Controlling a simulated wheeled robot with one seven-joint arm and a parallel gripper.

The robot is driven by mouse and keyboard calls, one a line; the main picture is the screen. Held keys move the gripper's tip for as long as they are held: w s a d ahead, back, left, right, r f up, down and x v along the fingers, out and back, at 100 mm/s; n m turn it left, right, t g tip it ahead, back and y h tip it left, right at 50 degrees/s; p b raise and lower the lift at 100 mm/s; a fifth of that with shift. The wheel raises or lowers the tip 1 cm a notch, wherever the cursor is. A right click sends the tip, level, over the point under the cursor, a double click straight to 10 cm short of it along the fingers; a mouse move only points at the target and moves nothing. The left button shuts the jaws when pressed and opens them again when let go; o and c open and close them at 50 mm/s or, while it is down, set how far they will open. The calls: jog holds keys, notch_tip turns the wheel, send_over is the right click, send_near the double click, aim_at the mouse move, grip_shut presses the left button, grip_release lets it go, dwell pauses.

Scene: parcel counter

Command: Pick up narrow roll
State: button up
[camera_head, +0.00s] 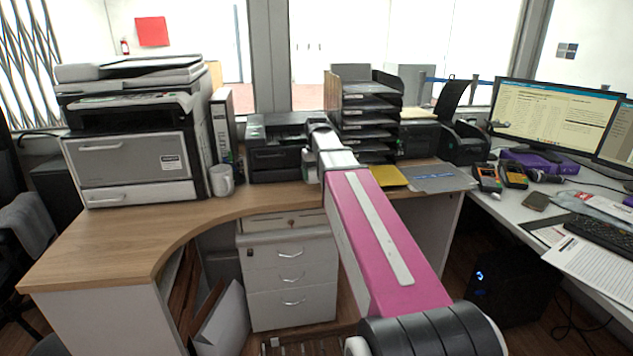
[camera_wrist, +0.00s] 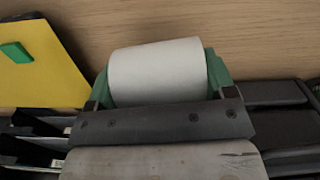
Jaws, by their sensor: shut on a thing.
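The narrow roll (camera_wrist: 157,72) is a white paper roll lying on its side, seen large in the wrist view. My gripper (camera_wrist: 160,78) is shut on it, with a green fingertip at each end of the roll. Wood-coloured desk surface (camera_wrist: 245,35) shows behind the roll. I cannot tell whether the roll touches the desk or is held above it. In the head view my arm reaches to the back of the wooden desk, and the gripper and roll are hidden there.
A yellow folder (camera_head: 388,176) lies right of my arm; it also shows in the wrist view (camera_wrist: 40,65). A small printer (camera_head: 276,148) and a black tray stack (camera_head: 362,110) stand close to my arm's end. A mug (camera_head: 221,180) stands left. The desk's left front is clear.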

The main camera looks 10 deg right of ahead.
jog(key=s+a+r, duration=0.4)
jog(key=a+r, duration=0.3)
jog(key=a, duration=0.3)
jog(key=shift+s+a+r, duration=0.3)
jog(key=shift+a, duration=0.05)
